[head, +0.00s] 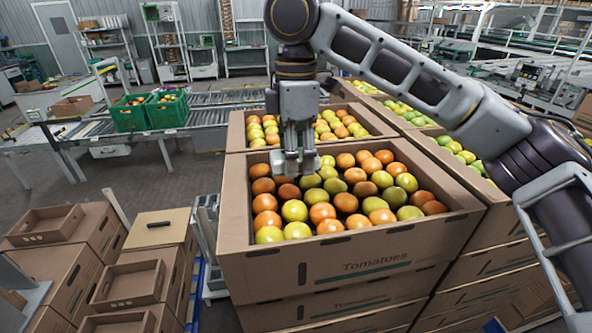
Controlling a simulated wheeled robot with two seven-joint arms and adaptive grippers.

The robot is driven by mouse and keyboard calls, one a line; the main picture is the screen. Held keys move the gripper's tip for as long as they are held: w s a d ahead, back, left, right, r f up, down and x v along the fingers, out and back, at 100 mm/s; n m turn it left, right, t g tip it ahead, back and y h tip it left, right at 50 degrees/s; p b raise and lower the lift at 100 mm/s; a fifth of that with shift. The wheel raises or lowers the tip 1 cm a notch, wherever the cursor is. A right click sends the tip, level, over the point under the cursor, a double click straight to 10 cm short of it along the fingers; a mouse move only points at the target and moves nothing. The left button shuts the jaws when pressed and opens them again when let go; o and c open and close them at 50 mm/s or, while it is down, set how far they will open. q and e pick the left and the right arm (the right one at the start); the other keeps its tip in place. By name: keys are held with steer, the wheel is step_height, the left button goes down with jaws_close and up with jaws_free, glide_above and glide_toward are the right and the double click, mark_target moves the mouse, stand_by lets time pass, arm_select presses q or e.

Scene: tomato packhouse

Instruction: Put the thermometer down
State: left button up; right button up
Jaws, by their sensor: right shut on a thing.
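My right gripper (295,165) points down over the left part of the nearest open tomato carton (345,262). It is shut, with its fingertips close above the red, orange and green-yellow tomatoes (347,203). What it holds is hidden between the fingers, and I cannot make out the thermometer's shape. Whether the fingertips touch the tomatoes is hard to tell. My left gripper is not in view.
More full tomato cartons (262,115) stand behind and to the right. Empty cardboard boxes (130,283) are stacked at the lower left. A roller conveyor (225,100) with green crates (128,115) runs behind. Grey floor is free between them.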

steer(key=shift+s+f, duration=0.1)
steer(key=shift+f, duration=0.05)
steer(key=shift+f+p, duration=0.3)
steer(key=shift+f, duration=1.45)
steer(key=shift+f, duration=0.15)
steer(key=o, duration=1.1)
steer(key=shift+c, duration=0.2)
step_height(320, 180, up, 6)
steer(key=shift+f+b, duration=0.25)
steer(key=shift+b, duration=0.2)
steer(key=shift+r, duration=3.4)
